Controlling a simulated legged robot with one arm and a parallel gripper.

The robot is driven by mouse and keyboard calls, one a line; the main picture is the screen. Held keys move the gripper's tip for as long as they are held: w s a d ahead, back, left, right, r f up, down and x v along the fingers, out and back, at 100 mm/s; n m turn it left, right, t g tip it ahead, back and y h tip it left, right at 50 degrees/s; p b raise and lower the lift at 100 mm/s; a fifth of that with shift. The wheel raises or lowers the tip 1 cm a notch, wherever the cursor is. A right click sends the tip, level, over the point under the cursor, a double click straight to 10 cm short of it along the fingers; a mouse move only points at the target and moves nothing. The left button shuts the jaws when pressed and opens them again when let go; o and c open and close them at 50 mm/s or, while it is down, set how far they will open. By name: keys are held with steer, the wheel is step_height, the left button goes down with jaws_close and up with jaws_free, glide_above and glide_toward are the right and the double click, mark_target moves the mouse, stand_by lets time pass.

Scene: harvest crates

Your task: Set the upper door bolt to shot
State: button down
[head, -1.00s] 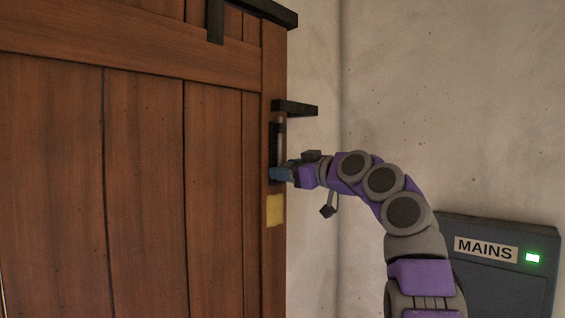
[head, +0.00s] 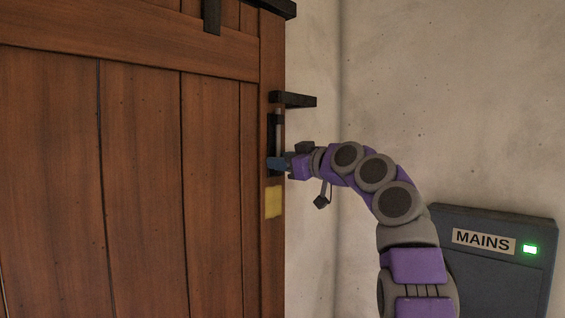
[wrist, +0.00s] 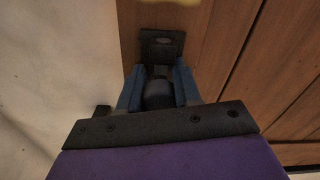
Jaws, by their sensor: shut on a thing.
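The upper door bolt (head: 279,119) is a grey upright rod on a black plate at the right edge of the brown wooden door (head: 142,180). A black bracket (head: 293,100) sits just above it; I cannot tell whether the rod's top enters it. My gripper (head: 277,163) is at the lower part of the bolt, its blue fingers hiding what is there. In the wrist view my gripper (wrist: 157,88) has its fingers on both sides of a dark rounded knob (wrist: 158,95). The black plate (wrist: 161,46) shows beyond the fingertips.
A yellow patch (head: 273,202) is on the door below the bolt. A dark box labelled MAINS (head: 484,242) with a green light is at the lower right. A pale wall (head: 450,90) stands right of the door.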

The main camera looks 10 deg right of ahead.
stand_by(0.3)
step_height(320, 180, up, 5)
steer(key=p, duration=0.4)
steer(key=shift+p, duration=0.4)
steer(key=shift+s+d+r, duration=0.1)
steer(key=shift+s, duration=0.05)
steer(key=c, duration=0.8)
jaws_free()
steer(key=shift+d, duration=0.1)
